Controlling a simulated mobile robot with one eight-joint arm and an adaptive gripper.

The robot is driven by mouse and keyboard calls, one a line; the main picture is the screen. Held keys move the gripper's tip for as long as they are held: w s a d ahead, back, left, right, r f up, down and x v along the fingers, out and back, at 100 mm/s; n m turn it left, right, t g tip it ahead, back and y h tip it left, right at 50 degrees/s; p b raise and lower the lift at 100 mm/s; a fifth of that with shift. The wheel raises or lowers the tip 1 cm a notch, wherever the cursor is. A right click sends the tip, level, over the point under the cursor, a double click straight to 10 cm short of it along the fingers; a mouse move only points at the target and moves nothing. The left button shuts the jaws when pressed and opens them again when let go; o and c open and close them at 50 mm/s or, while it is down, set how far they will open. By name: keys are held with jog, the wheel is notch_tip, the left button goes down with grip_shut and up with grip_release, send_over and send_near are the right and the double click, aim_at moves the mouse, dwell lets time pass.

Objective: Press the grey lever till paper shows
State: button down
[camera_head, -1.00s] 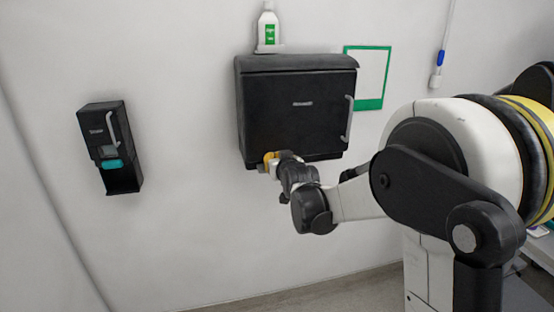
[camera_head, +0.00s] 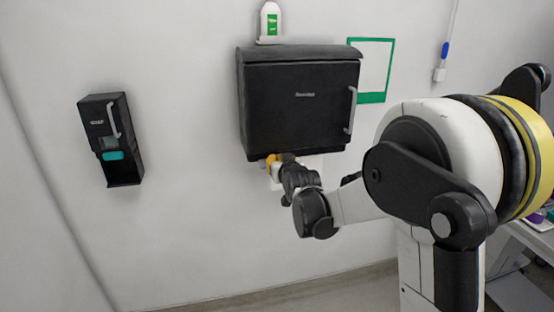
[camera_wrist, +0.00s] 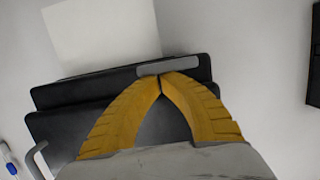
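The black dispenser (camera_head: 300,105) is on the wall in the head view, and its underside edge (camera_wrist: 60,92) fills the middle of the wrist view. The grey lever (camera_wrist: 168,66) is a short bar on that edge; in the head view my gripper hides it. My gripper (camera_wrist: 161,78) has yellow fingers with tips together, at or touching the lever; I see nothing between them. In the head view my gripper (camera_head: 272,163) is under the dispenser's lower front edge. A white sheet of paper (camera_wrist: 100,38) sticks out of the dispenser and also shows below it in the head view (camera_head: 312,166).
A smaller black dispenser (camera_head: 110,140) with a teal part is on the wall at left. A white bottle (camera_head: 270,22) stands above the dispenser. A green-framed sign (camera_head: 372,98) is at its right. A side handle (camera_head: 350,110) is on the dispenser's right.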

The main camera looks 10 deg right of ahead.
aim_at(275, 144)
notch_tip(275, 144, up, 5)
jog(key=p, duration=0.4)
jog(key=f+p+v, duration=0.1)
jog(key=v, duration=0.8)
jog(key=shift+s+r+p, duration=0.15)
jog(key=shift+s+p, duration=0.2)
jog(key=shift+s, duration=0.15)
jog(key=s+f+g, duration=0.2)
jog(key=s+g, duration=0.2)
jog(key=s, duration=1.2)
jog(key=s+f+g, duration=0.3)
jog(key=s+g, duration=0.1)
jog(key=s, duration=1.2)
jog(key=shift+s+a+f, duration=0.3)
jog(key=shift+s+a, duration=0.05)
jog(key=shift+s, duration=0.05)
